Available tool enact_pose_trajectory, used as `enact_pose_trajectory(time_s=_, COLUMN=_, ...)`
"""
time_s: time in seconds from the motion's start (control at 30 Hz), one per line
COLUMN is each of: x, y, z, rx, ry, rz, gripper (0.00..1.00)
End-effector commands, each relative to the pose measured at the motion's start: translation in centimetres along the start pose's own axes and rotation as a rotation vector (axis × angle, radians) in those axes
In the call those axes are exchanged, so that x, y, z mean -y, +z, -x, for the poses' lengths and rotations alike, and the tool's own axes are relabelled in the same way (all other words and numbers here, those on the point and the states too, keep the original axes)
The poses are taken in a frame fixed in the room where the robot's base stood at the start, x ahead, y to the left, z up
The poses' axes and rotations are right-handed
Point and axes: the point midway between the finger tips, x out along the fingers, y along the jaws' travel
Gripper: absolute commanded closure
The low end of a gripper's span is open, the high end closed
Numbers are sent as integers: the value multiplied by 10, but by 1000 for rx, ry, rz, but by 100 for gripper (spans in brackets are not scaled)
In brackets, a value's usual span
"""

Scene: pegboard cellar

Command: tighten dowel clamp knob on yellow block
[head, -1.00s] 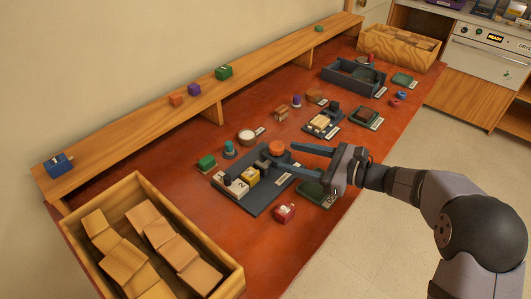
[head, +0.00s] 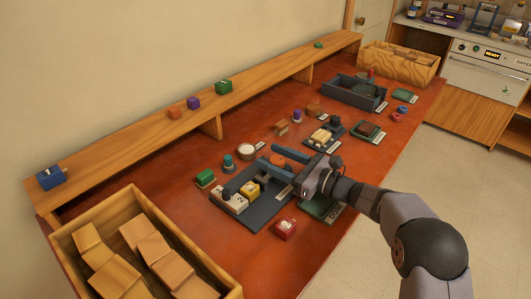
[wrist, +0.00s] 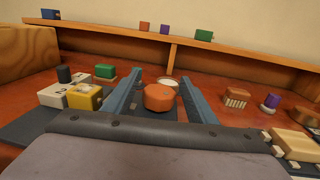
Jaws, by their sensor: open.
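The orange knob (head: 278,160) of the dowel clamp sits on the dark clamp base (head: 262,212). The yellow block (head: 249,189) lies in the clamp beside a white numbered block (head: 234,203). My gripper (head: 266,155) is open, with one blue finger on either side of the knob. In the wrist view the knob (wrist: 159,97) stands between the fingers, with a visible gap to each. The yellow block (wrist: 84,97) is left of the left finger there. Part of the clamp is hidden behind my gripper.
A wooden bin of blocks (head: 66,238) stands at the near left. A red block (head: 286,229) and a green labelled tray (head: 318,208) lie close to my gripper. A white round dish (head: 246,150) is behind the clamp. A raised wooden shelf (head: 130,133) runs along the wall.

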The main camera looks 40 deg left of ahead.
Motion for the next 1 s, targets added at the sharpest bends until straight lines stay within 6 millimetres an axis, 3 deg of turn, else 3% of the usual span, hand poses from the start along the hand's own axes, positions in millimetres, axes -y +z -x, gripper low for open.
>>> enact_pose_trajectory(time_s=0.23, x=0, y=0, z=-24, rx=-1, ry=1, rz=1, gripper=48)
enact_pose_trajectory(time_s=0.6, x=0, y=0, z=-28, rx=-1, ry=0, rz=0, gripper=48)
enact_pose_trajectory(time_s=0.77, x=0, y=0, z=-28, rx=-1, ry=0, rz=1, gripper=86)
enact_pose_trajectory(time_s=1.0, x=0, y=-1, z=-28, rx=0, ry=-7, rz=1, gripper=89)
